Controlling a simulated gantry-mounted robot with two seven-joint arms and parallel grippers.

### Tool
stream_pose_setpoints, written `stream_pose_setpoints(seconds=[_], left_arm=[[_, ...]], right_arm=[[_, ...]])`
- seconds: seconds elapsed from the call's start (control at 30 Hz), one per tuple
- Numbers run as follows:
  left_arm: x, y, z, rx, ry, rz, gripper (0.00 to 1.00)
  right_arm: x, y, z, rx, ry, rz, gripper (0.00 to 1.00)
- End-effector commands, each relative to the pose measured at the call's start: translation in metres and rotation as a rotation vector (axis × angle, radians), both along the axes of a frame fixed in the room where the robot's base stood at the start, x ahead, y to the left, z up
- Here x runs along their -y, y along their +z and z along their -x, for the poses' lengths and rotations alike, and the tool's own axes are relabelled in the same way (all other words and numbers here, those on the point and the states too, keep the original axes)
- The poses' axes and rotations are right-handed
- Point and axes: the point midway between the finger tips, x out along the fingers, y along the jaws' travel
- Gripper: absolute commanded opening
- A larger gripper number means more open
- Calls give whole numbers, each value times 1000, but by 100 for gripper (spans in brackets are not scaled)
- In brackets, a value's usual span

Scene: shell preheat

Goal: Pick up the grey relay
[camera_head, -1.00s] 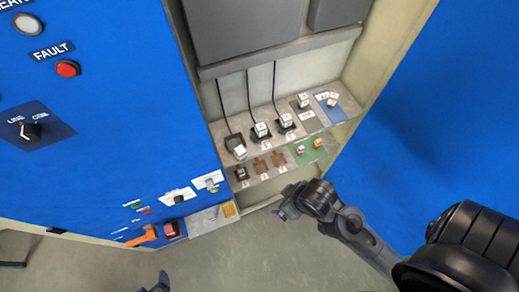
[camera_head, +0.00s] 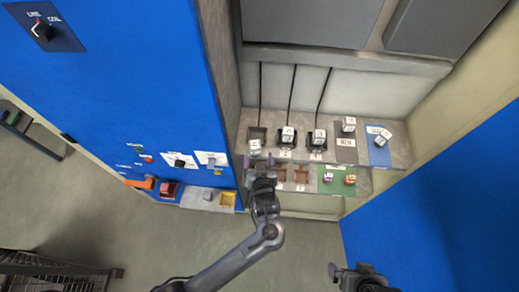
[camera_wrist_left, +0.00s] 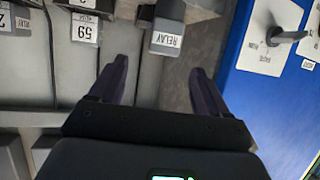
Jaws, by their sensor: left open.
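The grey relay, a small block with a white label reading RELAY, stands at the left end of the cabinet shelf in the head view (camera_head: 255,147). It also shows in the left wrist view (camera_wrist_left: 164,42), centred just beyond my fingertips. My left gripper (camera_head: 262,161) is open and empty, at the shelf's front edge close to the relay; its two dark fingers show apart in the wrist view (camera_wrist_left: 159,64). Contact with the relay cannot be told. My right gripper (camera_head: 336,270) is low in the head view, away from the shelf, and its jaws are unclear.
Labelled white cubes stand on the shelf, one marked 59 (camera_wrist_left: 85,28) beside the relay. Brown holders (camera_head: 301,174) and a green mat (camera_head: 338,187) with small purple and orange pieces lie in front. A blue panel (camera_head: 165,80) with switches flanks the left.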

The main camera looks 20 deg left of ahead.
Motion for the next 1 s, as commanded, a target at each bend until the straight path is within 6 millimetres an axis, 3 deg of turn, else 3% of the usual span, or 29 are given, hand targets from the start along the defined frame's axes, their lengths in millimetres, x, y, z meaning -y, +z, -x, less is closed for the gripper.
stream_pose_setpoints(seconds=[0.2, 0.47, 0.8, 1.0], left_arm=[[-12, -10, -23, 0, 0, -3, 77], [-19, -15, -34, -1, -1, -2, 77], [-39, -31, -65, -2, -2, -1, 77], [-42, -35, -70, -2, -1, 1, 77]], right_arm=[[0, 2, 0, 1, -2, -1, 100], [2, 4, 0, 1, 1, 4, 100], [4, 9, 1, -1, 5, 14, 100], [4, 9, 1, -1, 4, 12, 100]])
